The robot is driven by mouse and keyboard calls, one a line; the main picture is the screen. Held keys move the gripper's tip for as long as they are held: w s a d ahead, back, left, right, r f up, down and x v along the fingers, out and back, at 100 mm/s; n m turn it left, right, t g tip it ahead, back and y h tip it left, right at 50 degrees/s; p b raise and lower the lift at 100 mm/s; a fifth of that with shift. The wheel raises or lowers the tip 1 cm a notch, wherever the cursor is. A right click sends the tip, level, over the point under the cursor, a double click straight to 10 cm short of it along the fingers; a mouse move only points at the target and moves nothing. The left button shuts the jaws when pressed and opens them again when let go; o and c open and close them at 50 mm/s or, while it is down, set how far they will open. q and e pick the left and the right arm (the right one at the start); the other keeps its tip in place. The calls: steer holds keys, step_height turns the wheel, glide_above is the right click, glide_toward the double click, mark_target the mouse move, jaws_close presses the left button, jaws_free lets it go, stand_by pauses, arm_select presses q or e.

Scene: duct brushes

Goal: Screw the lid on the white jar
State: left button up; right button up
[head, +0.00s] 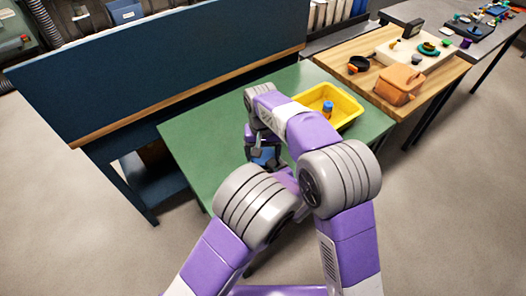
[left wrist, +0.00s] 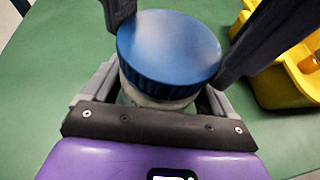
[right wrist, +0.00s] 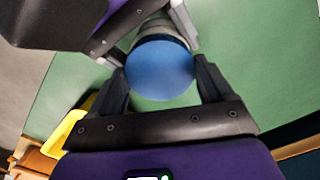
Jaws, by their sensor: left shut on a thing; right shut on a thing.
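The blue lid (left wrist: 170,48) sits on top of the white jar (left wrist: 150,100) in the left wrist view, and little of the jar's side shows. The lid also shows from above in the right wrist view (right wrist: 160,70). My left gripper (left wrist: 158,96) is shut on the jar below the lid. My right gripper (right wrist: 162,74) comes down from above, its dark fingers on two sides of the lid, shut on it. In the head view my right gripper (head: 262,146) is over the green table, and my arms hide most of the jar and the left gripper.
A yellow bin (head: 345,108) with a blue-and-orange item (head: 328,107) stands on the green table (head: 205,140), right of the jar. A wooden table (head: 440,78) with a brown box (head: 399,85) adjoins at right. A dark blue panel (head: 150,70) stands behind.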

steer(key=o, duration=1.1)
steer(key=shift+c, duration=0.2)
steer(key=shift+r, duration=0.1)
steer(key=shift+r, duration=2.2)
step_height(320, 180, up, 4)
steer(key=n, duration=0.6)
steer(key=shift+f+n, duration=0.25)
steer(key=shift+n, duration=0.05)
steer(key=shift+f, duration=0.15)
steer(key=shift+f, duration=3.9)
